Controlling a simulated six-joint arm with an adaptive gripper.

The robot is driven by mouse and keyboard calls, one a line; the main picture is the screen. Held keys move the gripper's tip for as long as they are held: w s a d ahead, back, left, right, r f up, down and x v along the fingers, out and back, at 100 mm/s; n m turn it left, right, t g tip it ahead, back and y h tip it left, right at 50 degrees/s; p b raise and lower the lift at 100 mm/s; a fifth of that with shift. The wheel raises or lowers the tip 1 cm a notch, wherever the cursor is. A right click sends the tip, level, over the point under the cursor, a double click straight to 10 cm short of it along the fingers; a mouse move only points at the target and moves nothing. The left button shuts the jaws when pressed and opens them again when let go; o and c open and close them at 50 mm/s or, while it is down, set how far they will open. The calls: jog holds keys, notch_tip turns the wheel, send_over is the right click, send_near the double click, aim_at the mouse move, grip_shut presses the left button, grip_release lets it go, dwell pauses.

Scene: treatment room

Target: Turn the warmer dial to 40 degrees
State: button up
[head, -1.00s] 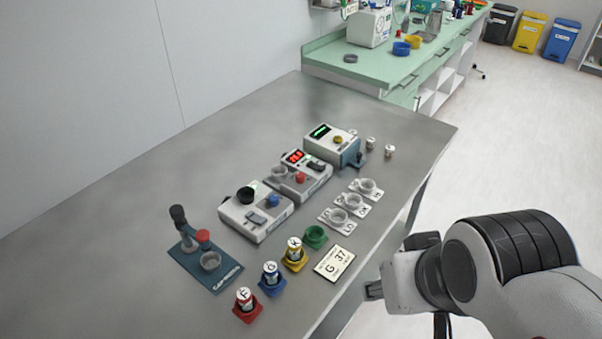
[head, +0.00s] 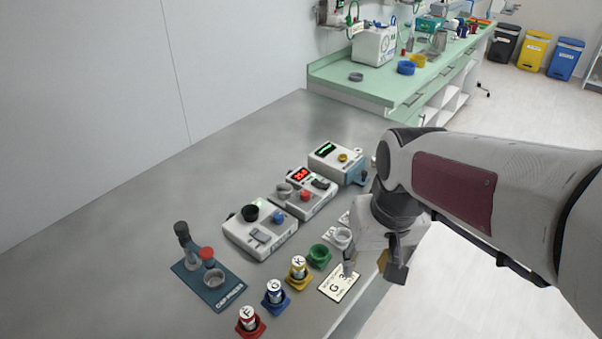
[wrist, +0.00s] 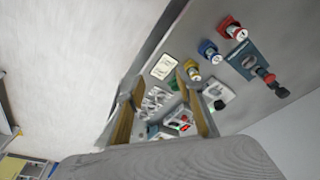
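The middle device (head: 312,201), a pale box, has a red lit display (head: 299,175) that seems to read about 25, a red knob (head: 305,195) and a grey cup-like part (head: 284,190). It looks like the warmer, but I cannot read a label. In the wrist view its red-lit face (wrist: 180,127) shows partly between the fingers. My gripper (head: 374,268) points down, open and empty, over the table's right edge, right of the card and apart from the device. The fingers also show in the wrist view (wrist: 160,112).
A device with black and blue knobs (head: 262,238) stands in front, and one with a green display (head: 335,165) behind. Labelled vials in coloured holders (head: 275,295), a green ring (head: 319,256), a "G 37" card (head: 338,284) and a capper stand (head: 210,283) are nearby.

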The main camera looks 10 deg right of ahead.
jog(key=w+a+f, duration=0.1)
jog(key=w+f, duration=0.3)
jog(key=w, duration=0.7)
jog(key=n+t+y, duration=0.2)
jog(key=n, duration=0.2)
send_near(305, 193)
jog(key=shift+w+a+f, duration=0.2)
jog(key=shift+w+f, duration=0.05)
jog(key=shift+w, duration=0.05)
jog(key=shift+f+h, duration=0.15)
jog(key=shift+h, duration=0.15)
jog(key=shift+x, duration=3.8)
grip_shut()
